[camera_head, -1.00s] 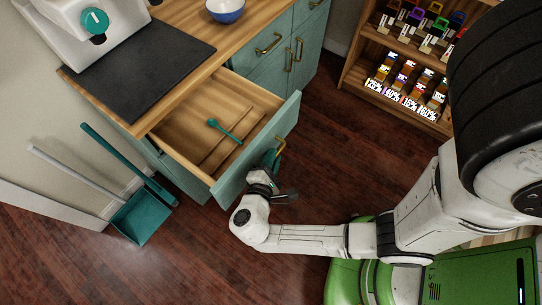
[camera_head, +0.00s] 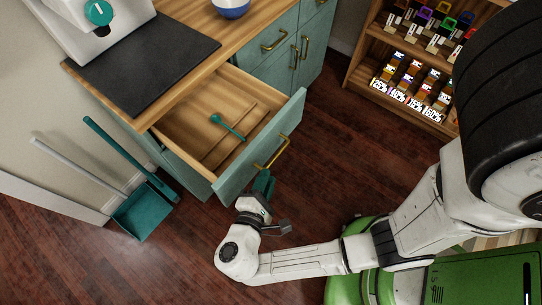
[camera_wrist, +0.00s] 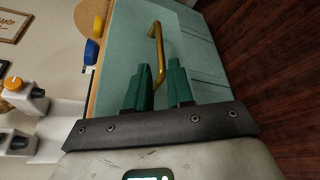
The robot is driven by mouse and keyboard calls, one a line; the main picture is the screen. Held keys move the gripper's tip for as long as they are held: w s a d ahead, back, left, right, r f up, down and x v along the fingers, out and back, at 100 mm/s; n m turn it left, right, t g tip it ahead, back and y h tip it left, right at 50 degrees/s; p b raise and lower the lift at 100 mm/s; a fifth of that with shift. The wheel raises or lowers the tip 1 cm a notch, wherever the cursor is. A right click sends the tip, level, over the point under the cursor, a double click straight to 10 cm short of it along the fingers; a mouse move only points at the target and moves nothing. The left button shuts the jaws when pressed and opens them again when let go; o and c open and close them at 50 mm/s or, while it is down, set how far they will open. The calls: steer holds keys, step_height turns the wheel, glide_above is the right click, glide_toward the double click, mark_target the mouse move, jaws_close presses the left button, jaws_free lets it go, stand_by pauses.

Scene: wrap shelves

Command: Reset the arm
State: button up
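My gripper (camera_head: 264,183) is just off the front of the open drawer, below its brass handle (camera_head: 271,152). The teal drawer front (camera_head: 258,150) is pulled well out from the cabinet. A teal spoon-like utensil (camera_head: 226,126) lies inside the wooden drawer. My arm reaches in from the right, bent at the elbow.
A dark mat (camera_head: 145,62) and a white appliance (camera_head: 92,20) are on the counter, with a blue bowl (camera_head: 231,8) behind. A teal dustpan (camera_head: 143,210) leans at the left. A stocked wooden shelf (camera_head: 420,65) stands at the right. The floor around my forearm is clear.

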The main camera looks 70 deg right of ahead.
steer(key=shift+v, duration=1)
steer(key=s+d+f+m+g+y, duration=0.35)
steer(key=d+m+y, duration=0.2)
steer(key=y, duration=0.45)
steer(key=a+r+t+y, duration=0.1)
steer(key=r+m+t+y, duration=0.1)
steer(key=r+y, duration=0.1)
steer(key=a+r+m+t+y, duration=0.1)
steer(key=r+y, duration=0.1)
steer(key=shift+w+a+t, duration=0.25)
steer(key=shift+w+a, duration=0.05)
steer(key=shift+w, duration=0.1)
